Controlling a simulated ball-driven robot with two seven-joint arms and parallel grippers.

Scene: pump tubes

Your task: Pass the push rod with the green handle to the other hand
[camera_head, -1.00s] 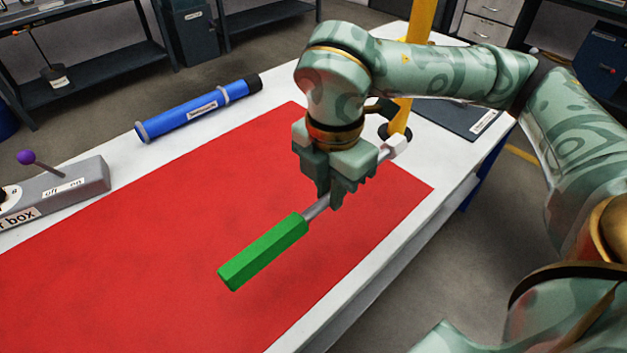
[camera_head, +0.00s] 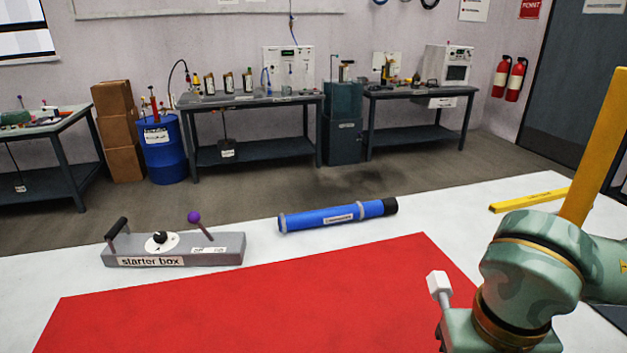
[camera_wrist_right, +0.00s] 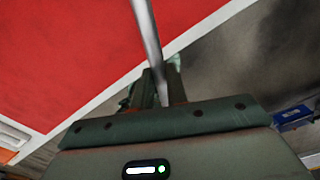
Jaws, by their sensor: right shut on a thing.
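My right gripper (camera_wrist_right: 157,88) is shut on the grey shaft of the push rod (camera_wrist_right: 147,32), which runs up from between the fingers and out of the top of the right wrist view. In the head view the rod's white end piece (camera_head: 438,285) sticks up beside my right wrist at the lower right. The green handle is outside both current views. My left gripper is in neither view.
A red mat (camera_head: 270,305) covers much of the white table (camera_head: 35,285). A yellow post (camera_head: 600,145) rises at the right. The mat's visible middle is clear.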

